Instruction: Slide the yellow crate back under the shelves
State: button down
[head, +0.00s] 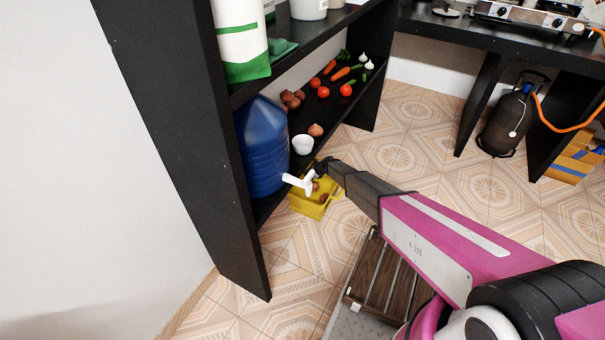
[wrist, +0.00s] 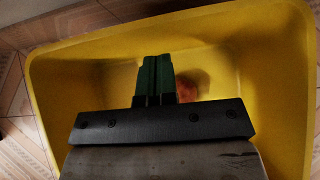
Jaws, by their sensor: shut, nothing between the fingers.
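The yellow crate (head: 307,207) sits on the tiled floor at the foot of the black shelves (head: 236,165), partly under the lowest board. In the wrist view the crate (wrist: 285,40) fills most of the picture, and a reddish round item (wrist: 186,88) lies inside it. My gripper (wrist: 158,62) is shut and empty, with its fingers over the crate's interior. Whether the fingers touch the crate cannot be told. In the head view my arm reaches in from the lower right, and the white tap of the blue water jug covers part of the crate.
The blue jug (head: 262,145) stands on the lower shelf with its white tap (head: 299,182) jutting out above the crate. A white bowl (head: 303,144) and vegetables lie on that shelf. Open floor lies to the right.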

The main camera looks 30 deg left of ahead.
jog(key=v, duration=1.1)
jog(key=shift+d+f, duration=0.25)
jog(key=shift+f, duration=0.1)
jog(key=s+d+r+n+h, duration=0.1)
jog(key=d+r+n, duration=0.2)
jog(key=d+r, duration=0.5)
jog(key=s+d+r+n+h, duration=0.1)
jog(key=s+d+r+n, duration=0.2)
jog(key=d, duration=0.9)
jog(key=d+r+n+h, duration=0.2)
jog(key=d+r+n, duration=0.2)
jog(key=d+r, duration=0.45)
jog(key=s+d+r+n+h, duration=0.1)
jog(key=s+d+r, duration=0.3)
jog(key=d, duration=0.6)
jog(key=s+d+r+n+h, duration=0.2)
jog(key=s+d+r+n, duration=0.2)
jog(key=d, duration=0.6)
jog(key=s+d+r+n+h, duration=0.2)
jog(key=s+d+r, duration=0.3)
jog(key=s+d, duration=0.3)
jog(key=shift+d+r+n, duration=0.2)
jog(key=shift+d+n, duration=0.5)
jog(key=shift+d, duration=0.35)
jog(key=shift+s, duration=0.15)
